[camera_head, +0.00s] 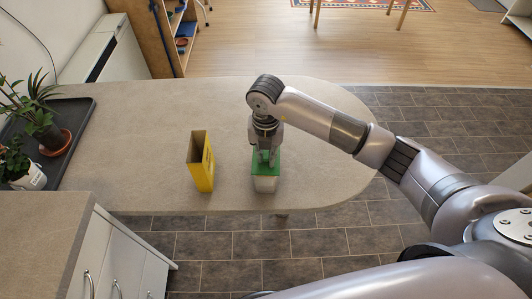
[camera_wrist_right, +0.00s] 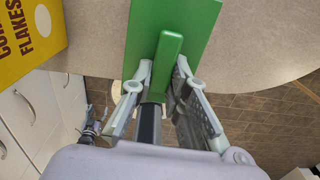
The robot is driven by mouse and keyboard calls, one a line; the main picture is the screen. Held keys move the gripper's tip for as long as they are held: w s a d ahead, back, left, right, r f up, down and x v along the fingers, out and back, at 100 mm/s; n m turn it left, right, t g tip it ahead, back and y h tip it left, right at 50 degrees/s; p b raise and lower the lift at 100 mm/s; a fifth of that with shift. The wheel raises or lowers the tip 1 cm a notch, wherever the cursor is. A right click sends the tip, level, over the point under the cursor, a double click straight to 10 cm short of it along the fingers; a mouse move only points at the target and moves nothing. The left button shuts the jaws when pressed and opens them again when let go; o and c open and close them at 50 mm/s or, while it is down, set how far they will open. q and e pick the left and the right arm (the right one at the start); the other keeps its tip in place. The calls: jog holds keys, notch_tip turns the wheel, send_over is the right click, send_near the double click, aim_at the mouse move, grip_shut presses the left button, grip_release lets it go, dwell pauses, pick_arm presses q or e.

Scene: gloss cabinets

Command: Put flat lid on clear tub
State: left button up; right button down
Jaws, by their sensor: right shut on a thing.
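The flat green lid (camera_head: 273,168) is at the top of the clear tub (camera_head: 265,184), which stands near the front edge of the counter. In the head view the lid covers the tub's opening; whether it is fully seated I cannot tell. My right gripper (camera_head: 266,157) comes down from above and is shut on the lid's raised handle. In the right wrist view the green lid (camera_wrist_right: 199,25) and its bar handle (camera_wrist_right: 166,58) fill the top middle, with the fingers on both sides of the handle. The tub is hidden there beneath the lid.
A yellow cereal box (camera_head: 203,168) stands open-topped left of the tub, with a gap between. A dark tray (camera_head: 84,122) with potted plants lies at the far left. The counter (camera_head: 150,110) is clear behind the box. White drawers (camera_head: 118,265) are at front left.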

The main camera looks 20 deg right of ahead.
jog(key=shift+f+b, duration=0.55)
jog(key=shift+f, duration=0.1)
dwell(0.5)
jog(key=c, duration=1.5)
grip_release()
jog(key=shift+o, duration=0.2)
notch_tip(320, 180, up, 12)
